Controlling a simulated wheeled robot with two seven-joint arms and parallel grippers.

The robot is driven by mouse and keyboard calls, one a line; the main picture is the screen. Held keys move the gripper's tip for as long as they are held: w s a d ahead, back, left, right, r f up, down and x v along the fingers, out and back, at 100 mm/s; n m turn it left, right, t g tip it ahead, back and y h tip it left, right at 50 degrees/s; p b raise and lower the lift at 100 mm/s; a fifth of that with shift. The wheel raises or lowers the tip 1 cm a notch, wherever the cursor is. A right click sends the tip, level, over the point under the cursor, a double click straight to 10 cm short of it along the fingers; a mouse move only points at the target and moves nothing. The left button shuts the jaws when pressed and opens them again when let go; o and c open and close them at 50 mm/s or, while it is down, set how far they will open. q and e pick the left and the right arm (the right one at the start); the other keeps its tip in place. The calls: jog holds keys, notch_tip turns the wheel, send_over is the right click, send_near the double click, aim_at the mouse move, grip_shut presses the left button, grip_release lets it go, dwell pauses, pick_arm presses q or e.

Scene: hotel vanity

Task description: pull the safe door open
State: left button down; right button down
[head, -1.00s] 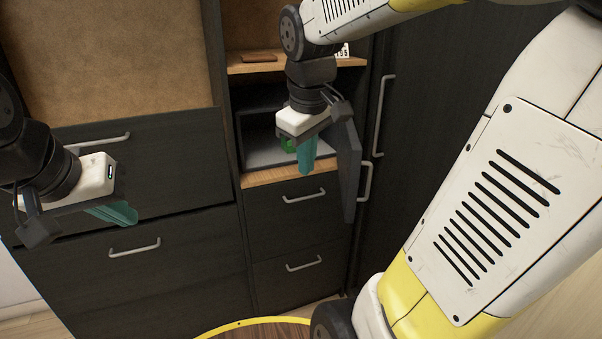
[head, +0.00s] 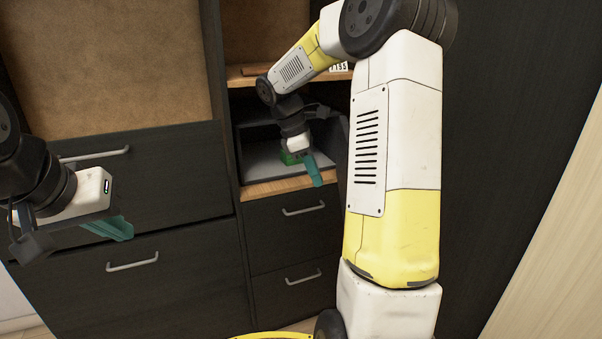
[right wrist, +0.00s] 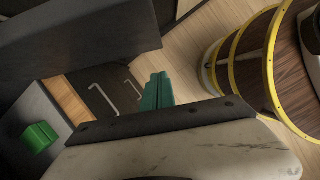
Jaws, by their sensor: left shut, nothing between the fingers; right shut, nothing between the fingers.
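The safe (head: 262,157) is a dark grey box in the cabinet niche, its front open and its light grey floor showing. Its door (right wrist: 95,38) stands swung out as a dark slab in the right wrist view; in the head view my right arm hides most of it. A green block (head: 289,158) lies inside the safe; it also shows in the right wrist view (right wrist: 38,137). My right gripper (head: 316,173) is shut and empty in front of the safe opening, its teal fingers pointing down. My left gripper (head: 122,230) is shut and empty, far left, before the drawers.
A wooden shelf edge (head: 285,188) runs below the safe, with handled drawers (head: 292,232) underneath. A dark tall panel stands at the right. A round wooden piece with yellow bands (right wrist: 245,65) shows in the right wrist view, with floor between.

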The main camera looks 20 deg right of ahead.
jog(key=s+d+f, duration=0.2)
jog(key=d+f, duration=0.4)
jog(key=shift+s+f, duration=0.15)
jog(key=shift+f, duration=0.05)
jog(key=shift+d, duration=0.1)
jog(key=s+d+n, duration=0.2)
jog(key=d, duration=0.7)
jog(key=s+d+n+t, duration=0.1)
jog(key=s+d+n, duration=0.1)
jog(key=d, duration=0.7)
jog(key=shift+s+t, duration=0.3)
jog(key=shift+s, duration=0.05)
jog(key=shift+a, duration=0.1)
